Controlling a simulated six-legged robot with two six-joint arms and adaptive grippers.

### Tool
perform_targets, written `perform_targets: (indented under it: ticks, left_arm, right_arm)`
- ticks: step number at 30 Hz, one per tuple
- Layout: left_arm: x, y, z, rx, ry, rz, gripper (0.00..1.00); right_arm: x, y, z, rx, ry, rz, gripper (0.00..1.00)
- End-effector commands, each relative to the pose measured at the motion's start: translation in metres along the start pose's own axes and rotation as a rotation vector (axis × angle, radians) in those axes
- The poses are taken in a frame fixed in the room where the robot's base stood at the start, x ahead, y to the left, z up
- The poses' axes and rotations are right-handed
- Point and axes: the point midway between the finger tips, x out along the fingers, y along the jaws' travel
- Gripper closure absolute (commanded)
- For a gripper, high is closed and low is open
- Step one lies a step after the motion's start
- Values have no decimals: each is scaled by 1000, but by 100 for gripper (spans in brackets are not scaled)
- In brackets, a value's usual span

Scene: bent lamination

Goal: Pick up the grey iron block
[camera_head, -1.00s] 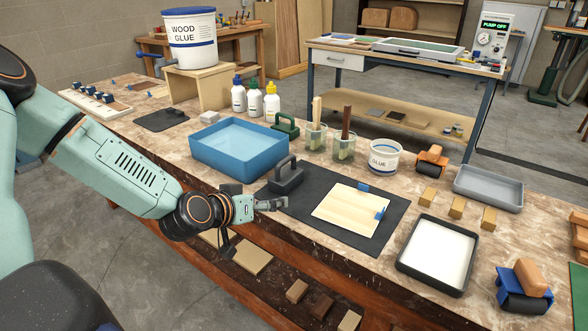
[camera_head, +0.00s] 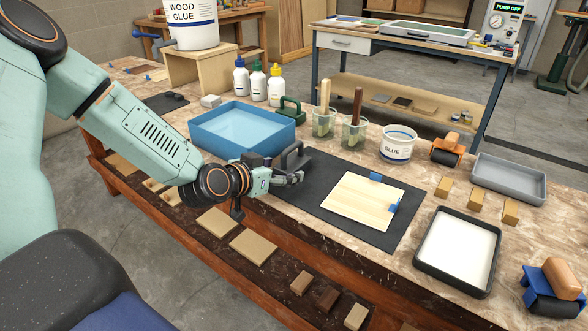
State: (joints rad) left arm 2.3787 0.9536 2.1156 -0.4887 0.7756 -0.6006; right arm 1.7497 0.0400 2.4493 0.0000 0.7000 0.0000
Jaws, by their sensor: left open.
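The grey iron block (camera_head: 297,157), dark with a handle on top, stands upright on the black mat (camera_head: 320,196) at its left end. My left gripper (camera_head: 295,179) is open, just in front of the block's near side and low over the mat's edge. It hides part of the block's base. I cannot tell whether the fingers touch the block. My right gripper is not in view.
A blue tray (camera_head: 238,143) stands close behind and left of the block. A thin wooden board (camera_head: 360,203) with blue clips lies on the mat to the right. A white-filled tray (camera_head: 488,247) is further right.

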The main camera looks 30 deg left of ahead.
Motion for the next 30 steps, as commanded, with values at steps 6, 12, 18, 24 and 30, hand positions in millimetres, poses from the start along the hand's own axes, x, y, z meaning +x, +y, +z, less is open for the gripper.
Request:
perform_targets:
  ticks: [6,12,18,24,30]
  left_arm:
    - [15,0,-1,6,1,2,23]
    - [39,1,-2,6,0,3,23]
    - [55,0,-4,2,1,2,23]
    - [56,0,-6,-2,1,2,23]
    - [56,0,-6,-2,1,2,32]
  right_arm:
    - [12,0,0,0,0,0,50]
    - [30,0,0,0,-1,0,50]
    - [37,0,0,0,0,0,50]
    - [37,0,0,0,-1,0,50]
    - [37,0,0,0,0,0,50]
